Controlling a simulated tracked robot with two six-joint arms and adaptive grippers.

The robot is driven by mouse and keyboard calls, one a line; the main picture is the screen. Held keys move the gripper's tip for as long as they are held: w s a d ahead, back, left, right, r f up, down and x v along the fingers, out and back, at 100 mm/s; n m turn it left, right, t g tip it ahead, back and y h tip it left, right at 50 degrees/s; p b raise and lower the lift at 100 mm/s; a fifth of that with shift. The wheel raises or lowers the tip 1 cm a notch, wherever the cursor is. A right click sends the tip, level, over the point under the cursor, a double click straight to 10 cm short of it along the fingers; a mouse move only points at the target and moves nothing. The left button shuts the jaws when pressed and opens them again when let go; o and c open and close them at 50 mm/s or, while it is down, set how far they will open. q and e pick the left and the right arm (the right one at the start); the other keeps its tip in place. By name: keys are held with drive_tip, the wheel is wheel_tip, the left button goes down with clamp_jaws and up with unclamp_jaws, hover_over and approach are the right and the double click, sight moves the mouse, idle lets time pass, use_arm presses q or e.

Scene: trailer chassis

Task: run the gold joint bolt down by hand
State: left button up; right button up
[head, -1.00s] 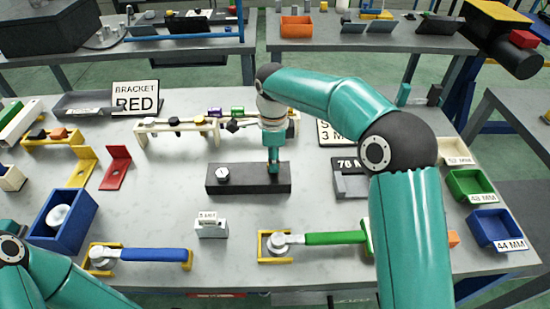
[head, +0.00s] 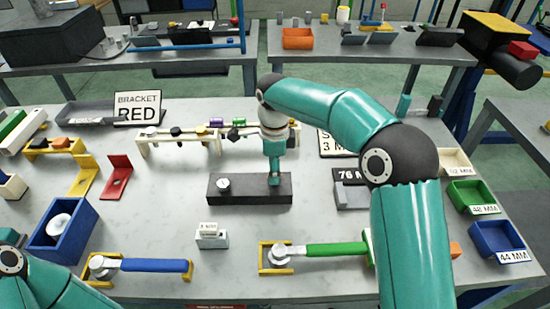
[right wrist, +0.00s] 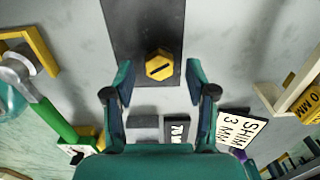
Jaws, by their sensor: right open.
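The gold joint bolt (right wrist: 159,66) has a hexagonal head with a dark slot and stands on a long black block (right wrist: 143,20) in the right wrist view. My right gripper (right wrist: 158,70) is open, with one finger on each side of the bolt head and visible gaps between. In the head view my right gripper (head: 275,180) points down at the right end of the black block (head: 235,197), and the bolt is hidden there.
A green-handled wrench (head: 330,250) and a blue-handled wrench (head: 150,265) lie in yellow holders at the front. A cream rack (head: 185,135) stands behind the block. A small white labelled box (head: 211,238) stands in front. Green (head: 470,197) and blue (head: 495,240) bins are at right.

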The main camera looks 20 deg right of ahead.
wheel_tip(320, 180, up, 12)
idle(0.5)
idle(0.3)
